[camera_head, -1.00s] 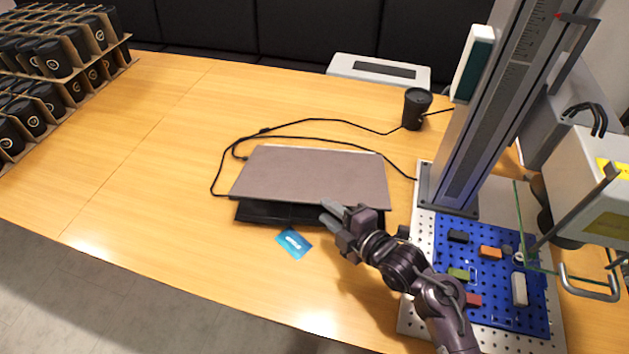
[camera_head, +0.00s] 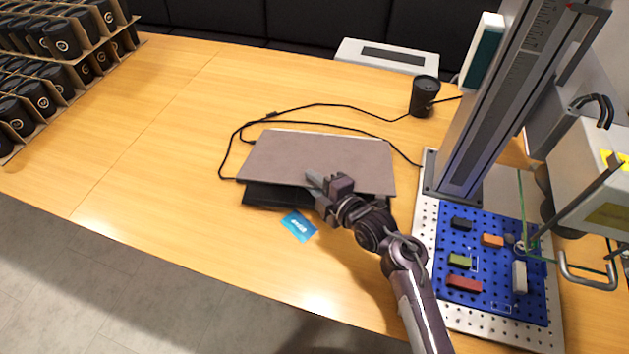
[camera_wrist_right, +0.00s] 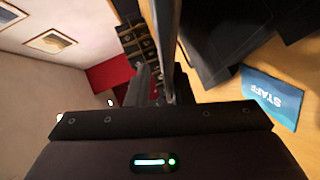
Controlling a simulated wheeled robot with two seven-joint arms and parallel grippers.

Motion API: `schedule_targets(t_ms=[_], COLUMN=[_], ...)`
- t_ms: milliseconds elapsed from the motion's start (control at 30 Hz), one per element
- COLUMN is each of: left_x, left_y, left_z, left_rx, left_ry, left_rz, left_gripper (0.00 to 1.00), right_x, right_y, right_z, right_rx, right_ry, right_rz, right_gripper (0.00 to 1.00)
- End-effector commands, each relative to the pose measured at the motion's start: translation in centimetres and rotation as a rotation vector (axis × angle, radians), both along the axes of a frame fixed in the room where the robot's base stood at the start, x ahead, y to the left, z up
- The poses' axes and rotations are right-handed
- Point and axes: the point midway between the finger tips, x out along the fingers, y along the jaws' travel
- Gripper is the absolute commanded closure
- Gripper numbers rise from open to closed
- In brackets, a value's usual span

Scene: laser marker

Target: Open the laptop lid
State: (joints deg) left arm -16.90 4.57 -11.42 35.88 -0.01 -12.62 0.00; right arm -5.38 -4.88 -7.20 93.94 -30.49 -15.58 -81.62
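The laptop sits on the table with its grey lid (camera_head: 310,155) raised a little off the black base (camera_head: 262,195), so a dark strip of base shows along the front. My right gripper (camera_head: 315,184) is at the lid's front edge, right of the middle, and its fingertips overlap the lid in the head view. In the right wrist view its fingers (camera_wrist_right: 155,75) look close together. I cannot tell whether they touch or hold the lid. The dark laptop body (camera_wrist_right: 215,45) fills the upper middle right there. My left gripper is not in view.
A blue staff card (camera_head: 299,226) lies in front of the laptop; it also shows in the right wrist view (camera_wrist_right: 272,97). A black cup (camera_head: 424,96) and cables are behind. The laser marker's column (camera_head: 490,110) and blue pegboard (camera_head: 475,275) stand right.

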Motion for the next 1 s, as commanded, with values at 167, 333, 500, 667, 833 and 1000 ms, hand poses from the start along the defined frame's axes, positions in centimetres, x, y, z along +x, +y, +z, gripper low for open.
schedule_targets(t_ms=[167, 333, 500, 667, 833, 1000], left_x=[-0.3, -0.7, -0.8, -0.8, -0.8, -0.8], left_y=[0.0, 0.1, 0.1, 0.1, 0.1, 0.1], left_z=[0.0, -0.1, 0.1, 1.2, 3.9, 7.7], left_rx=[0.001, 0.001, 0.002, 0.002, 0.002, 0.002], left_ry=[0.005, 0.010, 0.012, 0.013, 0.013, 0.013], left_rz=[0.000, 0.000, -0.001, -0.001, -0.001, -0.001], left_gripper=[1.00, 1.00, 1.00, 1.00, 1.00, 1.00], right_x=[0.1, 0.1, 0.1, 0.4, 1.3, 3.0], right_y=[0.0, -0.1, -0.1, -0.1, -0.2, -0.6], right_z=[0.2, 0.2, 0.4, 1.4, 3.8, 7.0], right_rx=[0.002, 0.001, 0.001, 0.003, 0.012, 0.027], right_ry=[-0.005, -0.005, -0.002, 0.024, 0.097, 0.223], right_rz=[-0.002, -0.002, -0.002, -0.001, 0.000, -0.001], right_gripper=[1.00, 1.00, 1.00, 1.00, 1.00, 1.00])
